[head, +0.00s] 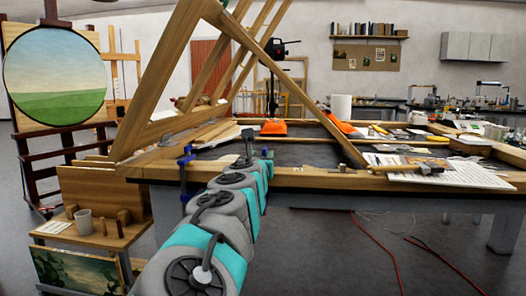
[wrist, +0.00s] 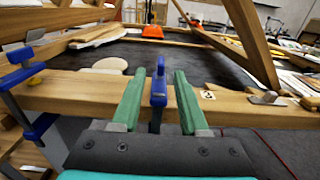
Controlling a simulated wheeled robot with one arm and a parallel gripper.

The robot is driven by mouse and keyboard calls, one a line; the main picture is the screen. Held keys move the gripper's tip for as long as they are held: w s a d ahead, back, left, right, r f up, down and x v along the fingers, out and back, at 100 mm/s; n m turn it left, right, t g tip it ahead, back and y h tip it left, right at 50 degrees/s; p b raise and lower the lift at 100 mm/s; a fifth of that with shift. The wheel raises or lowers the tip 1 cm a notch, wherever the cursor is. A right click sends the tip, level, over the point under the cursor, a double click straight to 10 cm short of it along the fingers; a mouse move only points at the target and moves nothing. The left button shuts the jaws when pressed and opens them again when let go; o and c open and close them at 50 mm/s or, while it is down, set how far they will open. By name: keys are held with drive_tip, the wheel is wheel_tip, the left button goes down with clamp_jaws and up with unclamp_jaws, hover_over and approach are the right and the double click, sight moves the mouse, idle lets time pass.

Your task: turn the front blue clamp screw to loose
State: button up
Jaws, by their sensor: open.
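A blue clamp (wrist: 158,88) with a dark lower bar stands at the front wooden rail of the table, straight ahead in the wrist view. My gripper (wrist: 159,88) is open, its two green fingers on either side of the blue part, with a narrow gap visible on both sides. A second blue clamp (wrist: 20,78) grips the rail at the left of the wrist view; it also shows in the head view (head: 185,165). In the head view my arm hides most of the nearer clamp. I cannot tell the screw's turn position.
The wooden rail (wrist: 85,92) runs across in front of the gripper. A slanted wooden frame (head: 165,80) rises over the table. Papers (head: 440,170) lie at the right. A low shelf with a mug (head: 84,222) stands at left. Red cables (head: 388,262) cross the floor.

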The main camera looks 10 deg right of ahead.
sight(264, 151)
drive_tip(key=shift+x, duration=2.6)
drive_tip(key=shift+d, duration=0.1)
clamp_jaws()
